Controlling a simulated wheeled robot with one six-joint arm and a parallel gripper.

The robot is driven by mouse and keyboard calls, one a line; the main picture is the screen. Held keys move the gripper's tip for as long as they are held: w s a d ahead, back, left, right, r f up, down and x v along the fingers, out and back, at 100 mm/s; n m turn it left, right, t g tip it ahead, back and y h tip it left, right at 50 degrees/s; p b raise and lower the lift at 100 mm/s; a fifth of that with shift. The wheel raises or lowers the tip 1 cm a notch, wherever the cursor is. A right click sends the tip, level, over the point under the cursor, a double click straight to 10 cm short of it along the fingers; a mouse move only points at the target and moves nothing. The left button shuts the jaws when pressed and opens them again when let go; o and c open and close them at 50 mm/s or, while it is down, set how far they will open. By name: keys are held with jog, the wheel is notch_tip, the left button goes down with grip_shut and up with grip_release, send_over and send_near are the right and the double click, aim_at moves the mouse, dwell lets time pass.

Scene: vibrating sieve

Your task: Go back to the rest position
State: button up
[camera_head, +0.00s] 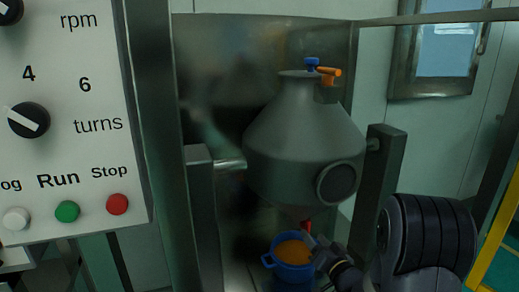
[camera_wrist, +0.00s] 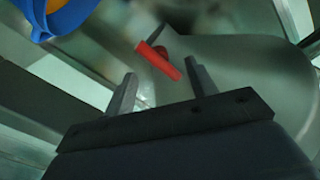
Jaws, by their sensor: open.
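My gripper (camera_wrist: 160,72) is open, with two dark fingers spread apart in the wrist view. A red handle (camera_wrist: 158,60) at the bottom outlet of a grey metal vessel (camera_wrist: 240,65) lies just beyond and between the fingertips. I cannot tell whether it touches them. In the head view, my gripper (camera_head: 317,243) is beside the red handle (camera_head: 306,226), under the vessel (camera_head: 300,135). My dark arm comes in from the lower right. No rest position is marked in either view.
A blue bucket (camera_head: 287,264) with orange contents stands under the outlet, close to my gripper. Metal posts (camera_head: 378,185) flank the vessel. A control panel (camera_head: 70,120) with knobs and Run and Stop buttons is at left. A blue and orange valve (camera_head: 318,69) tops the vessel.

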aim_at(309, 231)
jog(key=x, duration=0.4)
jog(key=shift+b, duration=0.3)
